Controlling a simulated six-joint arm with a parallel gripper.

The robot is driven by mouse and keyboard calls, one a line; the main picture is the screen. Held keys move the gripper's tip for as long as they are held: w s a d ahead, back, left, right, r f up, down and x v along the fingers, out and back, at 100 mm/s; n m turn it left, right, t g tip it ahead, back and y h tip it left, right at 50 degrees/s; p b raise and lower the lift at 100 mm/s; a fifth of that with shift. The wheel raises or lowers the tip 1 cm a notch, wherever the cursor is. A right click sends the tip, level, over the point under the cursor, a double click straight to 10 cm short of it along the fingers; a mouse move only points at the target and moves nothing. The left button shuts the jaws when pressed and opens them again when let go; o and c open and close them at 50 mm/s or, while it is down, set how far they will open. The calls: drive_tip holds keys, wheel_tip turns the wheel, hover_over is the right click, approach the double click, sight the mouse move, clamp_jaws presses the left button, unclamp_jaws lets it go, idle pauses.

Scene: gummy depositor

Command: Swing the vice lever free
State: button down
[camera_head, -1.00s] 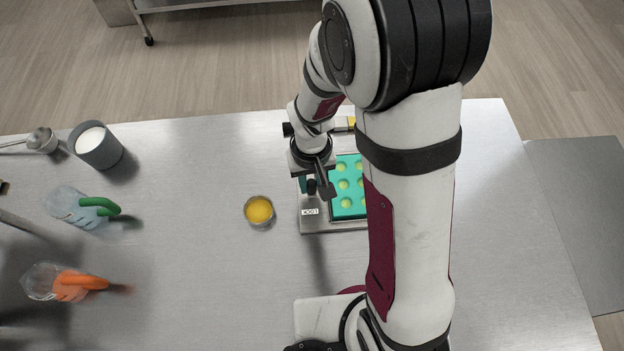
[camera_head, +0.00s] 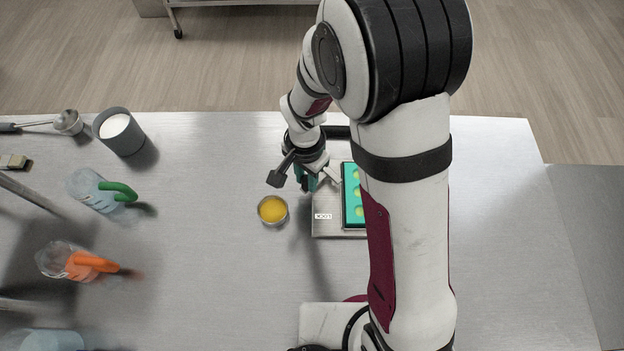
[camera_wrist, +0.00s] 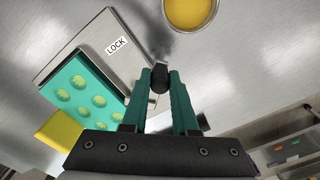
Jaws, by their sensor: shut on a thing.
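My gripper (camera_wrist: 160,85) has teal fingers closed on a dark knob (camera_wrist: 160,76), which I take to be the vice lever's end. In the head view my gripper (camera_head: 304,183) is at the left edge of the grey vice plate (camera_head: 330,229). The plate carries a LOCK label (camera_wrist: 116,46). The teal mould (camera_wrist: 53,92) with pale green cavities sits on the plate and also shows in the head view (camera_head: 348,216), partly behind my arm. A yellow block (camera_wrist: 59,127) is beside the mould. The rest of the lever is mostly hidden.
A cup of yellow liquid (camera_head: 273,209) stands close to the left of the plate, near my gripper. Further left are a grey cup of white stuff (camera_head: 122,132), a jug with a green handle (camera_head: 88,187) and one with an orange handle (camera_head: 58,259).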

drive_tip(key=shift+w+a+m, duration=0.35)
drive_tip(key=shift+w+m, duration=0.25)
drive_tip(key=shift+m, duration=0.7)
drive_tip(key=shift+w, duration=0.1)
drive_tip(key=c, duration=0.7)
unclamp_jaws()
drive_tip(key=shift+r, duration=0.1)
wheel_tip(320, 180, up, 16)
drive_tip(key=shift+f, duration=0.2)
